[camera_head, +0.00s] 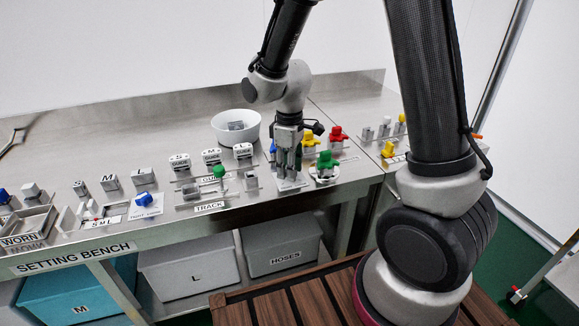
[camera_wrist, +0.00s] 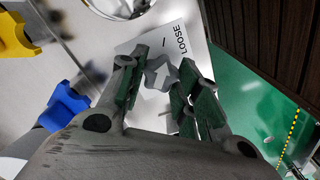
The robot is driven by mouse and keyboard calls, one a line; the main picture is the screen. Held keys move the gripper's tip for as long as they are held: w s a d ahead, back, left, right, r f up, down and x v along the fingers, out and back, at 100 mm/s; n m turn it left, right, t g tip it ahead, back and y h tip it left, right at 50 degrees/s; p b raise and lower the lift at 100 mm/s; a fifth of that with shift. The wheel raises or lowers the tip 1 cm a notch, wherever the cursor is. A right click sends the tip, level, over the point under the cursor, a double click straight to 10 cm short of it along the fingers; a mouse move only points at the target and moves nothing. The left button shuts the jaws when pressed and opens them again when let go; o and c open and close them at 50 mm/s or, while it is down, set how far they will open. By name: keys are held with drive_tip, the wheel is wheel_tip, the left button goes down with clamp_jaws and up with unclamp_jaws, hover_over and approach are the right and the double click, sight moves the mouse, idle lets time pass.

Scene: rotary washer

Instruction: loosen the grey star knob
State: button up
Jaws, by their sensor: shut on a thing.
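The grey star knob (camera_wrist: 160,76) shows in the wrist view between my gripper's two green-padded fingers (camera_wrist: 160,88). A white plate (camera_wrist: 183,48) under it carries the word LOOSE, a short mark and an arrow. In the head view my gripper (camera_head: 287,168) points down at the front edge of the bench, over this white plate (camera_head: 291,185). The fingers are shut on the knob, one on each side. The knob itself is hidden behind the fingers in the head view.
A green star-shaped handle (camera_head: 327,160) stands close to the right of my gripper, with red (camera_head: 338,134) and yellow (camera_head: 309,139) ones behind it. A blue part (camera_head: 273,148) is just left. A white bowl (camera_head: 236,127) stands behind. Grey blocks and fixtures line the left bench.

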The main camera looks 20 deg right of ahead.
drive_tip(key=shift+n, duration=0.3)
drive_tip(key=o, duration=1)
wheel_tip(320, 180, up, 12)
idle(0.5)
